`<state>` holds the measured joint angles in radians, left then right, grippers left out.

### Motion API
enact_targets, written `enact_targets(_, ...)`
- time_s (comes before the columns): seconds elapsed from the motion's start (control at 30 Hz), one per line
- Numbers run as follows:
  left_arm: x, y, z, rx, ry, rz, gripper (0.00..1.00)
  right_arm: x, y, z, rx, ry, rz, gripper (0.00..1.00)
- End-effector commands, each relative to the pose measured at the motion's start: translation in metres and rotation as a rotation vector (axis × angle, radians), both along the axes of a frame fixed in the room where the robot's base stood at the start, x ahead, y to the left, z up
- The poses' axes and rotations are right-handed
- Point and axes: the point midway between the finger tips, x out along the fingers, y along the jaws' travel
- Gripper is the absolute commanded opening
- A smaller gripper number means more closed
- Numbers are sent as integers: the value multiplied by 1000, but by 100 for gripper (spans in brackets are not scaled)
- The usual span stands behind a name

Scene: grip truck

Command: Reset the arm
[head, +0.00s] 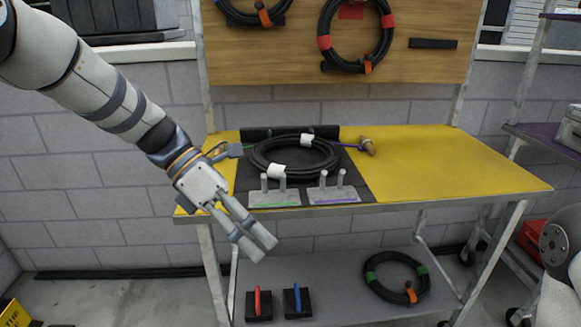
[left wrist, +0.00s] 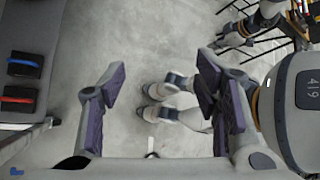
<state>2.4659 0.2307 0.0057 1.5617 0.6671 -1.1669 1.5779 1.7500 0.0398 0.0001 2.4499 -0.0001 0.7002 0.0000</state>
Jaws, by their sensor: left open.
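My left arm comes in from the left in the head view. Its gripper (head: 252,238) hangs in front of the yellow workbench's front edge, pointing down and to the right.
A yellow workbench (head: 450,170) bears a black cable coil (head: 262,160) on a dark mat, beside two pegged blocks (head: 274,198) (head: 334,194). Its lower shelf holds a red-handled block (head: 259,305), a blue-handled block (head: 297,303) and another coil (head: 372,284). More coils hang on the wooden board (head: 270,60).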

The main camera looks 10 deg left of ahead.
Motion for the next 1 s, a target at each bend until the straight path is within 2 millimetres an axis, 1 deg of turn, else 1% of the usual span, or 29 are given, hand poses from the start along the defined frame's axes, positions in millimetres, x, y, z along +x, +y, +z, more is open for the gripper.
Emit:
enact_targets(0.03,-15,6,-45,71,-16,-52,56,-1,0,-1,0,3,0,0)
enact_targets(0.07,-26,11,-73,122,-44,-100,56,-1,0,-1,0,3,0,0)
enact_targets(0.1,-43,20,-109,191,-83,-181,56,-1,0,-1,0,3,0,0)
enact_targets(0.17,-73,36,-159,286,-145,-331,56,-1,0,-1,0,4,0,0)
enact_targets(0.2,-98,48,-189,341,-187,-457,56,-1,0,-1,0,4,0,0)
enact_targets(0.27,-139,66,-230,405,-262,-682,56,-1,0,-1,0,3,0,0)
enact_targets(0.3,-169,78,-252,427,-318,-861,56,-1,0,-1,0,3,0,0)
enact_targets(0.37,-216,92,-278,423,-420,-1157,56,-1,0,-1,0,3,0,0)
enact_targets(0.4,-242,97,-287,397,-495,-1339,56,-1,0,-1,0,3,0,0)
enact_targets(0.5,-289,98,-294,301,-668,-1684,56,-1,0,-1,0,2,0,0)
enact_targets(0.6,-312,92,-292,229,-790,-1867,56,-1,0,0,0,2,0,0)
enact_targets(0.67,-317,90,-290,208,-830,-1916,56,0,0,0,0,2,0,0)
enact_targets(0.73,-318,89,-290,202,-847,-1937,56,-1,0,0,0,2,0,0)
enact_targets(1.0,-317,89,-290,207,-847,-1933,56,-1,0,0,0,2,0,0)
